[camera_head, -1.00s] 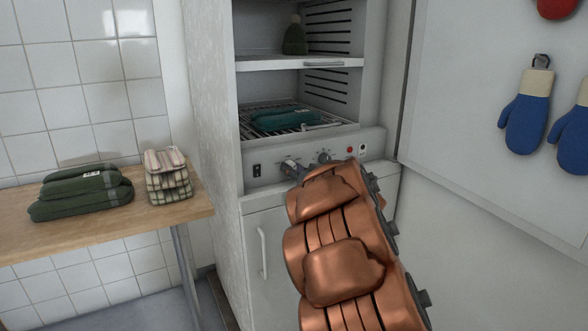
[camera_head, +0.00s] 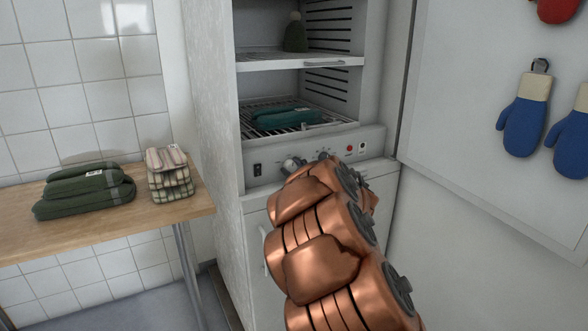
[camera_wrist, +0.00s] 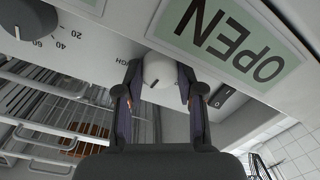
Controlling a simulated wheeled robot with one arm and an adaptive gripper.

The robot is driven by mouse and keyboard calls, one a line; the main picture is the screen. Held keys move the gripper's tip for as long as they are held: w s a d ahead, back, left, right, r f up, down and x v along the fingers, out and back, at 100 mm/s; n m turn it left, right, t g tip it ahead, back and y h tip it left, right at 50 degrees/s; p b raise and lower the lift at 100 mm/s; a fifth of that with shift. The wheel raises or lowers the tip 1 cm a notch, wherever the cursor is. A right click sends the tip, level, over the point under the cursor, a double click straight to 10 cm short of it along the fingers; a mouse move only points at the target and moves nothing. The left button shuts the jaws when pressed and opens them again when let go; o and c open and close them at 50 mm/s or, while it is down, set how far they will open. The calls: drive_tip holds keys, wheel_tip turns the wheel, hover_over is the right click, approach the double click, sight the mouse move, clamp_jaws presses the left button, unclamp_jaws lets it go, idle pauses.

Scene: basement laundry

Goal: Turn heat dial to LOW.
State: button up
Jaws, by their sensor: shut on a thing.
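The white heat dial (camera_wrist: 157,70) is a round knob on the drying cabinet's control panel, with a short dark mark on its face. In the wrist view my gripper (camera_wrist: 158,88) has one dark finger on each side of the knob and is shut on it. Part of a label ending in "GH" shows beside the dial; the LOW marking cannot be seen. In the head view the dial (camera_head: 291,163) shows small on the panel, and my copper arm hides most of the gripper.
A black dial (camera_wrist: 27,20) with numbers and a rocker switch (camera_wrist: 222,96) flank the heat dial. A green OPEN sign (camera_wrist: 228,38) is close by. Teal folded cloth (camera_head: 285,117) lies on the rack above. A wooden table (camera_head: 120,222) with folded textiles stands left.

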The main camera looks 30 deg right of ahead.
drive_tip(key=shift+f+n, duration=0.1)
drive_tip(key=shift+n, duration=0.5)
drive_tip(key=o, duration=1.1)
drive_tip(key=shift+o, duration=0.2)
drive_tip(key=s, duration=1.2)
drive_tip(key=shift+a+r, duration=0.35)
drive_tip(key=shift+r, duration=0.05)
